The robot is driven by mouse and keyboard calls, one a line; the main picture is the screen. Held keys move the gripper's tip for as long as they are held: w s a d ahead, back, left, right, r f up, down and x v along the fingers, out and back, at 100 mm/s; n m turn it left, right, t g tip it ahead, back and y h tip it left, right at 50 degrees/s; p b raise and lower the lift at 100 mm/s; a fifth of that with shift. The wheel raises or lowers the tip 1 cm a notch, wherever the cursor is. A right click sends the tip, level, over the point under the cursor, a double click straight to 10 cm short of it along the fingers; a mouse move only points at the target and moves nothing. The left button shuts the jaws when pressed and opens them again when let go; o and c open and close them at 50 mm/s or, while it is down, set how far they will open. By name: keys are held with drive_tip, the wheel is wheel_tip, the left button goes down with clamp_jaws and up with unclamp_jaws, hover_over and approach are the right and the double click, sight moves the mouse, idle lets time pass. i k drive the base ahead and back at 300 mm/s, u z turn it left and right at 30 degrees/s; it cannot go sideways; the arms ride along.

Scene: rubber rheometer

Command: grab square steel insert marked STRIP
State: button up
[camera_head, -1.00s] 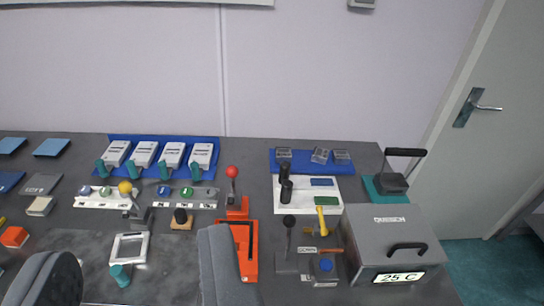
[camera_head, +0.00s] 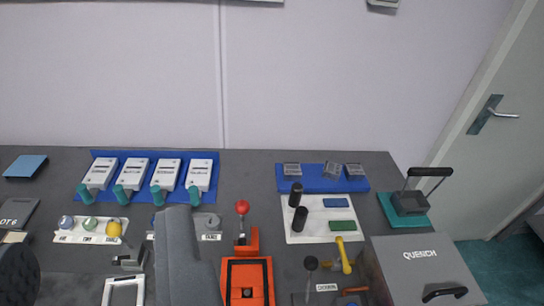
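No STRIP marking is readable in this view.
A red-knobbed orange lever device (camera_head: 247,272) stands mid-bench. A white board (camera_head: 318,232) carries black posts and blue and green pieces. A grey QUENCH box (camera_head: 420,262) and a teal-based handled press (camera_head: 409,203) are at right. Bare bench (camera_head: 240,180) lies between the blue trays.

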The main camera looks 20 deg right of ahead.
sight(291, 172)
drive_tip(key=z, duration=0.05)
drive_tip(key=i, duration=1.15)
drive_tip(key=z, duration=0.05)
